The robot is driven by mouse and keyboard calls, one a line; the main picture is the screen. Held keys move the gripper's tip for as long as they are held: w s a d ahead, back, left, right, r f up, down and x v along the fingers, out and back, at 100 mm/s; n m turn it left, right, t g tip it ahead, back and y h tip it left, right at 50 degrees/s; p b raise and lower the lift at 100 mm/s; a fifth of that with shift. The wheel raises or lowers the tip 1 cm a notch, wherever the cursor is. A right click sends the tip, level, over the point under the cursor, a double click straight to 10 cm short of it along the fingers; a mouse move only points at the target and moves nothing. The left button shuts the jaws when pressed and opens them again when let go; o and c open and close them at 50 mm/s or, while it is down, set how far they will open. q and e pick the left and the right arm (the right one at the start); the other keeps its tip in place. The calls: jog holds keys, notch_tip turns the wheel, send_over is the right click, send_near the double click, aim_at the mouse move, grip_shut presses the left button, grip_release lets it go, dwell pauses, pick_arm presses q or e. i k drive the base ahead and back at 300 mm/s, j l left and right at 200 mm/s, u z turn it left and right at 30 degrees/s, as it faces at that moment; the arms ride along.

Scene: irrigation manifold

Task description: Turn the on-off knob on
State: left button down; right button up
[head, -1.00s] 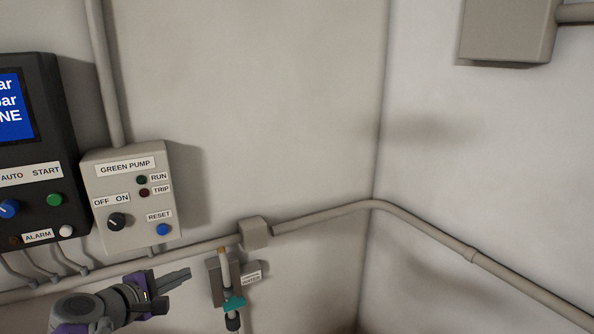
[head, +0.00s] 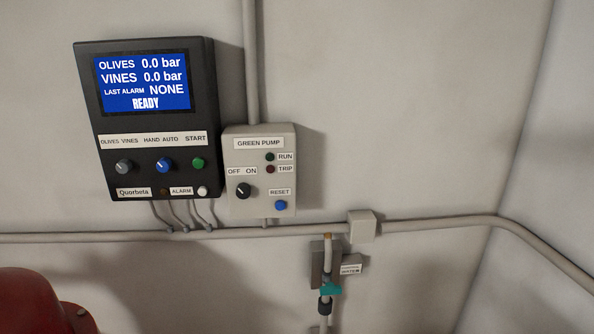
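The on-off knob (head: 243,191) is a black rotary knob on the grey GREEN PUMP box (head: 260,210), below the OFF and ON labels. Its pointer mark looks turned toward the upper left, the OFF side. The RUN lamp (head: 269,157) looks dark green and the TRIP lamp (head: 270,169) dark red, both seemingly unlit. A blue RESET button (head: 280,205) sits at the box's lower right. Neither of my grippers shows in the head view now.
A black controller (head: 150,120) left of the box reads 0.0 bar for OLIVES and VINES, and READY. A pipe (head: 290,230) runs along the wall below. A teal-handled valve (head: 330,289) hangs under it. A red rounded object (head: 30,305) stands at the lower left.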

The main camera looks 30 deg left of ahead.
aim_at(243, 191)
jog(key=u, duration=1.3)
